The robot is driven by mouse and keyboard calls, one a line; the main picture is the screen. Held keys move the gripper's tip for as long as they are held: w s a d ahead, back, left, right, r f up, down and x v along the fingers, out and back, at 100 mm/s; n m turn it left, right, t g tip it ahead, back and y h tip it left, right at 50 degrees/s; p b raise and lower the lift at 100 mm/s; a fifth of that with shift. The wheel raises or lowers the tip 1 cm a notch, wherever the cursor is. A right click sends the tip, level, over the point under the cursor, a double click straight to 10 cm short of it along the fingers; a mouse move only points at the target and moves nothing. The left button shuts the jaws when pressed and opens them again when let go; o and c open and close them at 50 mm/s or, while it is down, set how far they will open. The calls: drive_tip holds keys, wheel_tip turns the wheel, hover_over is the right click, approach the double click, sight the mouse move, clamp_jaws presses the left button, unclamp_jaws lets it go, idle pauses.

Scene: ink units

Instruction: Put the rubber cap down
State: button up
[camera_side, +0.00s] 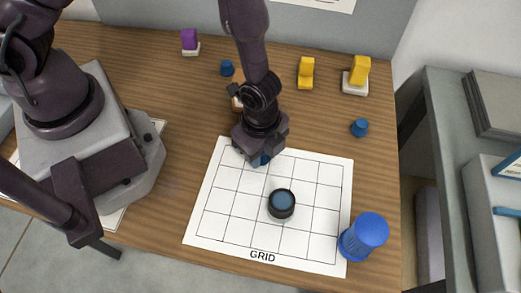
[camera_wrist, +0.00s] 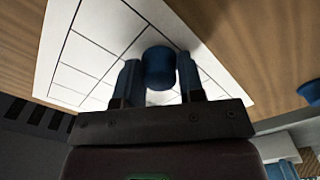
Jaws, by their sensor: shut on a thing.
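The rubber cap (camera_wrist: 159,66) is a small blue cylinder between the two fingers of my gripper (camera_wrist: 159,80) in the wrist view. My gripper is shut on it. In the side view my gripper (camera_side: 259,156) points down over the back edge of the white grid sheet (camera_side: 212,222). Only a bit of the blue cap (camera_side: 261,161) shows under the fingers there. I cannot tell whether the cap touches the sheet or hangs just above it.
A dark round pot (camera_side: 281,204) with a blue top stands on the grid. A larger blue cylinder (camera_side: 364,237) stands at its front right corner. Small blue caps (camera_side: 227,68) (camera_side: 360,127), yellow blocks (camera_side: 306,73) (camera_side: 360,70) and a purple block (camera_side: 189,39) stand farther back. Most grid cells are bare.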

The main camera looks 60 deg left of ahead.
wheel_tip(320, 180, up, 9)
drive_tip(key=shift+w+a+f, duration=0.15)
drive_tip(key=shift+f, duration=0.05)
drive_tip(key=w+a+r+n, duration=0.3)
drive_tip(key=a+r, duration=0.6)
drive_tip(key=s+a+r+m, duration=0.4)
drive_tip(key=s+a, duration=0.1)
drive_tip(key=s, duration=0.5)
drive_tip(key=shift+m, duration=0.4)
drive_tip(key=w+f, duration=0.3)
drive_tip(key=w, duration=0.1)
drive_tip(key=w+d+f, duration=0.1)
drive_tip(key=w+f, duration=0.2)
drive_tip(key=w, duration=0.1)
drive_tip(key=w+f, duration=0.3)
drive_tip(key=w, duration=0.2)
drive_tip(key=shift+d+f, duration=0.25)
drive_tip(key=shift+f, duration=0.05)
drive_tip(key=shift+w+f, duration=0.3)
drive_tip(key=shift+f, duration=0.8)
drive_tip(key=shift+w+f, duration=0.1)
drive_tip(key=shift+f, duration=0.8)
